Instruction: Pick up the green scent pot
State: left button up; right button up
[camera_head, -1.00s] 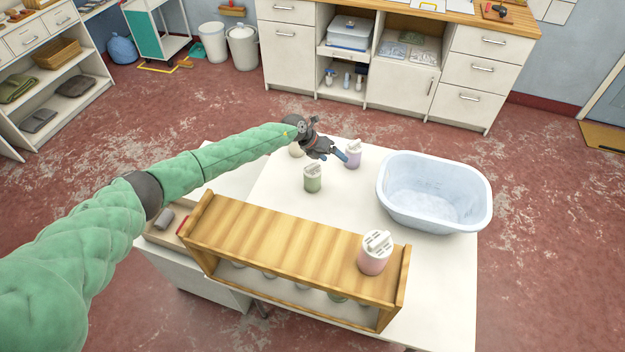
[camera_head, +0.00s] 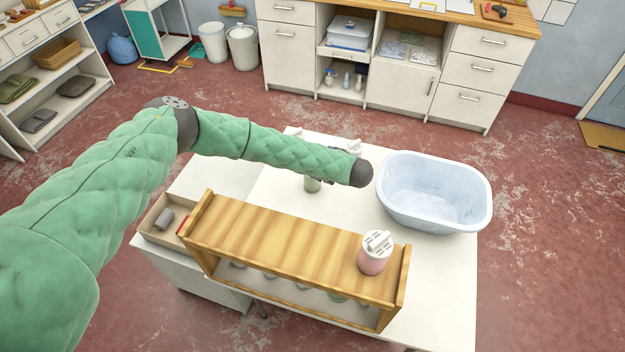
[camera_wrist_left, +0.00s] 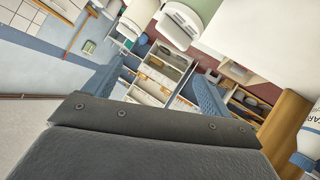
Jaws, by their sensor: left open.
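The green scent pot (camera_head: 312,185) stands on the white table behind the wooden shelf. My left forearm covers its upper part in the head view. In the left wrist view, a pot with a white lid and green body (camera_wrist_left: 182,25) appears inverted at the top edge, beyond the fingers. My left gripper (camera_wrist_left: 160,86) is open, with its blue fingers apart and nothing between them. In the head view it is hidden behind my arm. The right gripper is in neither view.
A pink pot (camera_head: 374,254) stands on the wooden shelf (camera_head: 280,235), with more pots underneath. A lavender pot (camera_head: 354,147) is mostly hidden behind my arm. A pale blue basket (camera_head: 435,192) stands at the table's right. The table (camera_head: 440,270) is clear in front of the basket.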

pick_arm(q)
jog(key=s+d+f+m+t+h, duration=0.1)
jog(key=s+d+f+m+t, duration=0.2)
jog(key=s+f+m, duration=0.35)
jog(key=shift+m+h, duration=0.3)
jog(key=shift+m, duration=0.15)
jog(key=x, duration=0.2)
jog(key=f+x, duration=0.1)
jog(key=x, duration=0.5)
jog(key=shift+s+d+f, duration=0.2)
jog(key=shift+d+f, duration=0.05)
jog(key=shift+d, duration=0.05)
jog(key=shift+s+a+x, duration=0.1)
jog(key=shift+a+x, duration=0.05)
jog(key=shift+x, duration=1.2)
jog(key=shift+s+a+x, duration=0.1)
jog(key=shift+a+x, duration=0.05)
jog(key=shift+x, duration=1.15)
jog(key=shift+f, duration=0.1)
jog(key=c, duration=1.1)
notch_tip(320, 180, up, 10)
